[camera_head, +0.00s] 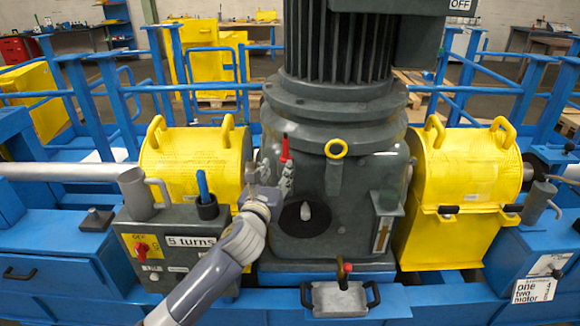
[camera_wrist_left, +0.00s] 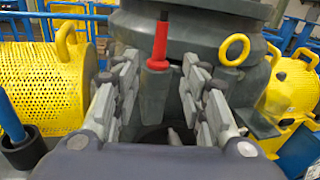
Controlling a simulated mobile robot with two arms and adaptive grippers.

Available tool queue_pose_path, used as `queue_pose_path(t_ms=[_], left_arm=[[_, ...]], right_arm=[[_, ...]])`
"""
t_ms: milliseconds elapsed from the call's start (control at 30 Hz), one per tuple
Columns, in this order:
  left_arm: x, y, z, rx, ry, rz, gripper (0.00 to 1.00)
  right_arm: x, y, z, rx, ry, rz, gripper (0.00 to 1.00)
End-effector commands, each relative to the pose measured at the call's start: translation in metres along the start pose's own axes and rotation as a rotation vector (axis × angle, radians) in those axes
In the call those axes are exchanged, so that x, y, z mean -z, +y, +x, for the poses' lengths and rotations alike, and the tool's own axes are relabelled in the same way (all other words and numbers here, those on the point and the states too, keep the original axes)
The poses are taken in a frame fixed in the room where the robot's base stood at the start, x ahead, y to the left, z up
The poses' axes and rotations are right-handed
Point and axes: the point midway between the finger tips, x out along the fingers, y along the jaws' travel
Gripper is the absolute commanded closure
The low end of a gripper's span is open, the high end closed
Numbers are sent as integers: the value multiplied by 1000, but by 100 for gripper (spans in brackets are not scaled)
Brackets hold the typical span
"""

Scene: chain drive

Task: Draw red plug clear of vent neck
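The red plug (camera_head: 285,148) stands upright with a dark tip above its red body, at the left side of the grey gear housing. It also shows in the left wrist view (camera_wrist_left: 159,42), above a grey neck (camera_wrist_left: 156,88) that I take for the vent neck. My left gripper (camera_head: 269,176) is open, its two fingers well apart. In the left wrist view the plug and neck show between the fingers (camera_wrist_left: 160,82), with no finger seen touching them. The neck's lower part is hard to make out. My right gripper is not in view.
Yellow guards (camera_head: 195,160) (camera_head: 462,175) flank the housing (camera_head: 345,215). A yellow ring (camera_head: 336,148) stands right of the plug. The motor (camera_head: 340,45) rises close behind. A grey control box (camera_head: 170,240), with a dark cup and blue-handled tool (camera_head: 207,208), lies left of my gripper.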

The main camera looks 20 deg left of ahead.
Motion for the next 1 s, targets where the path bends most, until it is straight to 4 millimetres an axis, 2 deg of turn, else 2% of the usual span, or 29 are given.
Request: queue_pose_path(t_ms=[100, 233, 533, 800, 1000], left_arm=[[-11, -1, 1, 0, -18, 33, 60], [-12, -1, 10, -1, -18, 35, 60], [-13, -2, 51, 0, -17, 31, 60], [-12, -2, 85, 0, -17, 30, 60], [-12, -1, 101, 0, -17, 31, 60]], right_arm=[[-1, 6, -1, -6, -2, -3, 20], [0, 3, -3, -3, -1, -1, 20], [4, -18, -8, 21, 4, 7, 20], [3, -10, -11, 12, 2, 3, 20], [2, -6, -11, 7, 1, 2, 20]])
